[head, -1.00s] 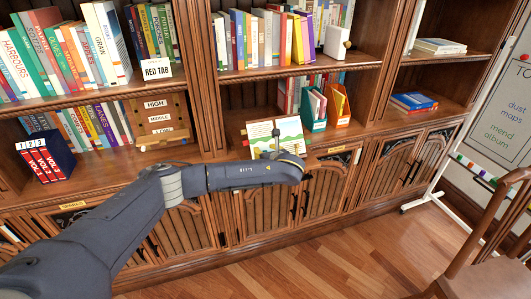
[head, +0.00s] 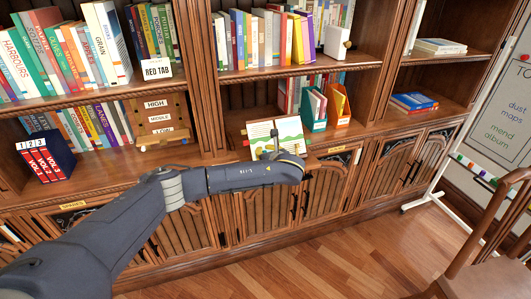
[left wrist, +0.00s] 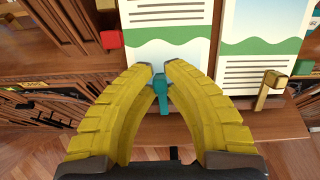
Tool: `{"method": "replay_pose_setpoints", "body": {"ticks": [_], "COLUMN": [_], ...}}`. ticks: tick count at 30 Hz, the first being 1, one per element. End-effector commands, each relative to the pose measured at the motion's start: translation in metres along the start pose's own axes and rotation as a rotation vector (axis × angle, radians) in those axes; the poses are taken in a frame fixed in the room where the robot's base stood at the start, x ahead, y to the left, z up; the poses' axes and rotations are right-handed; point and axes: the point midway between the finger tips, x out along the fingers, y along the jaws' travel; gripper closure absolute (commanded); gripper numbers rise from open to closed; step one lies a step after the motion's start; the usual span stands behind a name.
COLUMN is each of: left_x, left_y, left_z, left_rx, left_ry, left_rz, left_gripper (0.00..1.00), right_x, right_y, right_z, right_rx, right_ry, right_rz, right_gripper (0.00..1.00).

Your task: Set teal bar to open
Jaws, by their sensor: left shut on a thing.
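The teal bar (left wrist: 162,98) shows in the left wrist view between the yellow fingers of my left gripper (left wrist: 161,72), which is shut on it. It stands at the lower edge of a white page with a green picture (left wrist: 168,22). A gold bar (left wrist: 270,90) sits at the lower edge of the right page (left wrist: 258,35), apart from my fingers. In the head view my left gripper (head: 275,147) is in front of the open book (head: 291,131) on the shelf. The teal bar is not discernible there. My right gripper is not in view.
A teal file holder (head: 314,123) and an orange one (head: 339,112) stand right of the book. A board labelled high and middle (head: 158,118) is at left. A red block (left wrist: 111,39) lies left of the page. A chair (head: 490,245) stands at lower right.

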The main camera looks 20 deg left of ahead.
Motion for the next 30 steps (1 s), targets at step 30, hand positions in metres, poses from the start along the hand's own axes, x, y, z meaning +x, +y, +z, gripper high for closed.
{"method": "replay_pose_setpoints", "body": {"ticks": [30], "left_x": [-0.005], "left_y": [0.038], "left_z": [-0.021], "left_rx": [-0.889], "left_ry": [0.005], "left_rz": [0.199], "left_gripper": [1.00], "right_x": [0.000], "right_y": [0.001], "right_z": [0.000], "right_rx": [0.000], "right_ry": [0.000], "right_rz": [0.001], "right_gripper": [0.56]}}
